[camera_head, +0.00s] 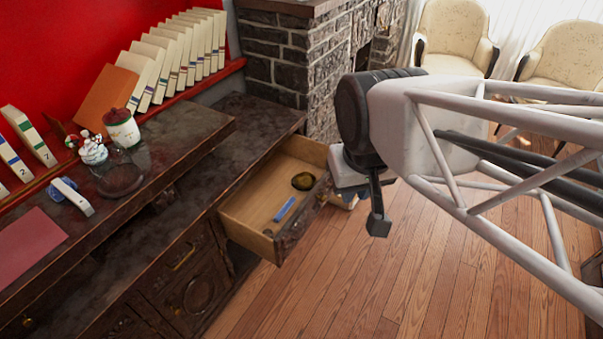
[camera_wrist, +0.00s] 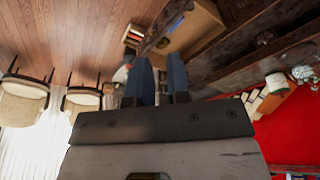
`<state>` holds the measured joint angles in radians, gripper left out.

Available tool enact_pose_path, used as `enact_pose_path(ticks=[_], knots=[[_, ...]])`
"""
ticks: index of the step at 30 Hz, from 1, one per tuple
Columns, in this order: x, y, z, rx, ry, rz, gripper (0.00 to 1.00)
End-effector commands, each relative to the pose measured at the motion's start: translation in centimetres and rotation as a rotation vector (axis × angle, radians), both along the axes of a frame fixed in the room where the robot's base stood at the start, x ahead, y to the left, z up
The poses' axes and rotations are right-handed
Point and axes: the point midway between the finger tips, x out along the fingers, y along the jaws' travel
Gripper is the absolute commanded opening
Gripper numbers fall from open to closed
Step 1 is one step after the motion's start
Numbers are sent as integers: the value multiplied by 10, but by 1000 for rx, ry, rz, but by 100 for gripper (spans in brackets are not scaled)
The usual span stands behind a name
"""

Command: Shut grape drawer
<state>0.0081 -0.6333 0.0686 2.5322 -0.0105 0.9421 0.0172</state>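A wooden drawer (camera_head: 262,190) stands pulled out of the dark carved cabinet in the head view. Its front panel (camera_head: 304,218) faces right, and I cannot make out a grape carving on it. A small blue item (camera_head: 285,209) and a dark round thing (camera_head: 303,181) lie inside. The drawer also shows near the top of the wrist view (camera_wrist: 192,30). My gripper (camera_wrist: 159,72) is empty, with a gap between its two blue-grey fingers. In the head view, one finger (camera_head: 378,222) points down to the right of the drawer front, apparently apart from it.
The dark cabinet (camera_head: 160,210) has closed fronts below. Its top bears a glass dome (camera_head: 120,175), a red-lidded jar (camera_head: 122,128) and a row of books (camera_head: 180,55). A stone fireplace (camera_head: 300,60) stands behind. Wood floor (camera_head: 350,285) lies open right of the drawer.

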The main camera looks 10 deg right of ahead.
Motion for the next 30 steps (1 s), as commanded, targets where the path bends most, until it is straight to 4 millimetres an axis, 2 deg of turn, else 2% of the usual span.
enact_pose_path(ticks=[1,3,11,17,30], knots=[[0,0,0,0,1,0,9],[1,0,0,3,4,-2,0],[15,2,-6,49,52,-42,0],[37,4,-15,130,130,-110,0],[100,5,-44,345,314,-293,0]])
